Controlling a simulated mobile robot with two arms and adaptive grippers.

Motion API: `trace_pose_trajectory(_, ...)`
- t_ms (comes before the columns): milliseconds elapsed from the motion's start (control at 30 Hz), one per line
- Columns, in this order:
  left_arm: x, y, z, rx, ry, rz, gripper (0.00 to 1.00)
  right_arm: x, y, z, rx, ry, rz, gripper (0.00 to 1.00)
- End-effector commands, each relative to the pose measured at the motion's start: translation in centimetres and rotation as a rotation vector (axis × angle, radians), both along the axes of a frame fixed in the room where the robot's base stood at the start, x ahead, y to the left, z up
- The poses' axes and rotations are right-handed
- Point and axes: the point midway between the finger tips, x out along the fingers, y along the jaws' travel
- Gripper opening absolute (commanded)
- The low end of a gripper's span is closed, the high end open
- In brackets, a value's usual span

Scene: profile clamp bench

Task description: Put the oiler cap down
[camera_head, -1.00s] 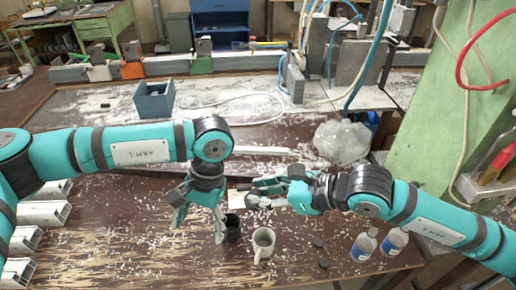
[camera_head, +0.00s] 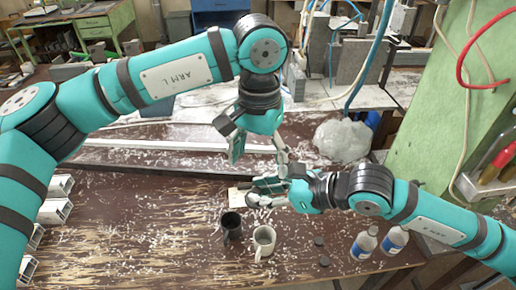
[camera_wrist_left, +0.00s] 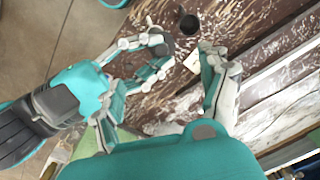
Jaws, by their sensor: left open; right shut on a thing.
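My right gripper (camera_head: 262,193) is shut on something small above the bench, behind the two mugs. Its fingers mostly hide what it holds, so I cannot tell for certain that it is the oiler cap. In the left wrist view my right gripper (camera_wrist_left: 150,58) shows with a dark patch at its fingertips. My left gripper (camera_head: 260,154) is open and empty, above and just behind the right one; its spread fingers also frame the left wrist view. Two small dark discs, one at the back (camera_head: 319,241) and one in front (camera_head: 324,262), lie on the bench left of two bottles.
A black mug (camera_head: 231,225) and a pale mug (camera_head: 264,242) stand close in front of my right gripper. Two clear bottles with blue labels (camera_head: 363,243) stand at the right edge. A plastic bag (camera_head: 343,140) lies behind. The bench's front left (camera_head: 140,235) is free.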

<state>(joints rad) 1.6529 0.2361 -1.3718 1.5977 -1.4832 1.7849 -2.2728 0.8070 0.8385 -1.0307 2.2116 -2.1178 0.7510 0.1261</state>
Motion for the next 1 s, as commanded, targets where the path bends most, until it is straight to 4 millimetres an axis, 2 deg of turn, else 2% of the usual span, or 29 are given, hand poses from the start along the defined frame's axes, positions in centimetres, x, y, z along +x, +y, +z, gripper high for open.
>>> trace_pose_trajectory(300,0.0,0.1,-6.2,0.001,0.003,0.001,0.78,0.0,0.0,0.0,0.0,0.0,0.0,0.0)
trace_pose_trajectory(500,0.0,0.1,-8.8,0.001,0.002,0.001,0.78,0.0,0.0,0.0,0.0,0.0,0.0,0.0)
trace_pose_trajectory(700,0.0,0.1,-9.7,0.001,0.0,0.0,0.78,0.0,0.0,0.0,0.0,0.0,0.0,0.0)
trace_pose_trajectory(933,0.0,0.1,-9.7,0.001,0.0,0.0,0.78,0.0,0.0,0.0,0.0,0.0,0.0,0.0)
trace_pose_trajectory(1000,0.0,0.1,-9.7,0.001,0.0,0.0,0.7,0.0,0.0,0.0,0.0,0.0,0.0,0.0)
